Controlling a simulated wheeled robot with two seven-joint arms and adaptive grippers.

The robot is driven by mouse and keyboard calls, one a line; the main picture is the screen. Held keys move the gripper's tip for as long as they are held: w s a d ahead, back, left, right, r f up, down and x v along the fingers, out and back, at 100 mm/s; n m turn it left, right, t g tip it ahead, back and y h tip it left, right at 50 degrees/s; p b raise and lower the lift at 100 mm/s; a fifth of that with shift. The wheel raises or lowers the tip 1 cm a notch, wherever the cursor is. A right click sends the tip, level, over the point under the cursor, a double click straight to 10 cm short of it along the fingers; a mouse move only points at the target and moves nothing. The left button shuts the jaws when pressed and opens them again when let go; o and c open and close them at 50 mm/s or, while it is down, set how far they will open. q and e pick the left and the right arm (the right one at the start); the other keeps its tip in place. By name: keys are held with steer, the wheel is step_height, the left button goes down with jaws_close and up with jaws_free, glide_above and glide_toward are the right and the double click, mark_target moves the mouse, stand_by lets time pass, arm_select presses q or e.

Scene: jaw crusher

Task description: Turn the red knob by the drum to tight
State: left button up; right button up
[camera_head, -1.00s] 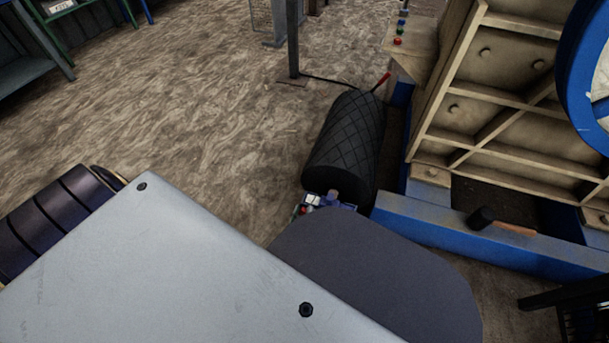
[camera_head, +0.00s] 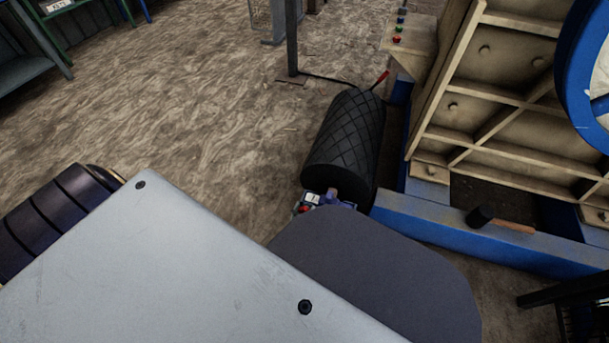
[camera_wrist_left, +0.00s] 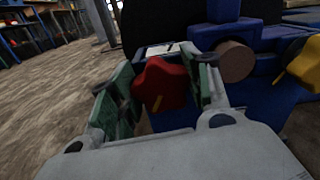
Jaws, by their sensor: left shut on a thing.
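The red knob (camera_wrist_left: 162,84) is lobed and sits between the green-padded fingers of my left gripper (camera_wrist_left: 158,88) in the left wrist view. A small yellow mark shows at its lower edge. The gripper is shut on the knob, with one finger on each side. In the head view the knob (camera_head: 304,209) is a small red spot at the near end of the black ribbed drum (camera_head: 345,138). Most of the left gripper is hidden there behind my own arm parts. My right gripper is not in view.
A yellow knob (camera_wrist_left: 306,64) and a round brown shaft end (camera_wrist_left: 235,61) sit on blue parts right of the red knob. The crusher's blue frame (camera_head: 470,235) holds a hammer (camera_head: 500,222) to the right. Floor left of the drum is open.

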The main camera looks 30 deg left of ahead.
mark_target(305, 209)
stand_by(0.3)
arm_select(q)
steer(key=o, duration=1)
steer(key=shift+o, duration=0.2)
steer(key=shift+r, duration=0.15)
steer(key=shift+r, duration=4.8)
